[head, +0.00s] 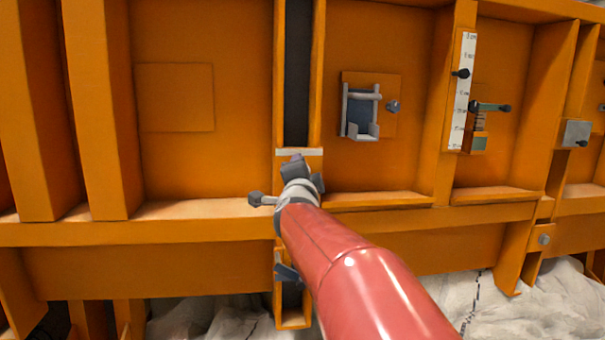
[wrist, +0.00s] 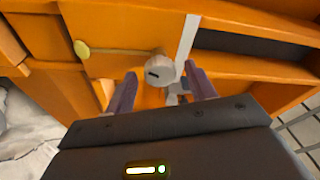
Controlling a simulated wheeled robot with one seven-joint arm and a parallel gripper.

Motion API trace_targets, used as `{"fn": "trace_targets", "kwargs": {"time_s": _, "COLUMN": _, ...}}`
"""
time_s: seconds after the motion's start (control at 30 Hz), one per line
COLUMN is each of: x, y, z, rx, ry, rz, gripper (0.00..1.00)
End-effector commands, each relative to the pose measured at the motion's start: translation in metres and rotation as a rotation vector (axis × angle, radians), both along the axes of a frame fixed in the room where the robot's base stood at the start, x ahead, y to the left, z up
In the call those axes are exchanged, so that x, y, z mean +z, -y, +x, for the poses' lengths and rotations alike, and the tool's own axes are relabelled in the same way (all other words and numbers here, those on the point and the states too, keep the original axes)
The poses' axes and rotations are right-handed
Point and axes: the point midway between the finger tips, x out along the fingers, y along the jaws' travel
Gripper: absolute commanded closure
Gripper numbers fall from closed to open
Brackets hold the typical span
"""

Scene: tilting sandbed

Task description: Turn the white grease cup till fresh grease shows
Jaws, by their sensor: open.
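The grease cup (wrist: 160,70) shows in the wrist view as a pale grey-white round cap with a dark slot on its face. It sits in front of the orange frame, between the fingertips of my gripper (wrist: 161,72). The two purple-grey fingers are open, one on each side, with a visible gap on the left; contact on the right is unclear. In the head view my gripper (head: 307,172) is at the orange upright below the dark slot, and my wrist and arm hide the cup. No grease can be made out.
A grey bracket (head: 360,112), a white scale (head: 463,90) and a dark-handled screw (head: 489,107) are to the right. An orange ledge (head: 190,233) runs below.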

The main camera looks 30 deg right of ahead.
Motion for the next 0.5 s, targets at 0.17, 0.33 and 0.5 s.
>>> {"fn": "trace_targets", "kwargs": {"time_s": 0.17, "x": -0.008, "y": -0.015, "z": -0.029, "rx": 0.001, "ry": 0.002, "rz": 0.000, "gripper": 0.45}}
{"fn": "trace_targets", "kwargs": {"time_s": 0.33, "x": -0.013, "y": -0.023, "z": -0.044, "rx": 0.000, "ry": 0.000, "rz": 0.001, "gripper": 0.45}}
{"fn": "trace_targets", "kwargs": {"time_s": 0.5, "x": -0.014, "y": -0.025, "z": -0.048, "rx": -0.001, "ry": 0.001, "rz": 0.000, "gripper": 0.45}}
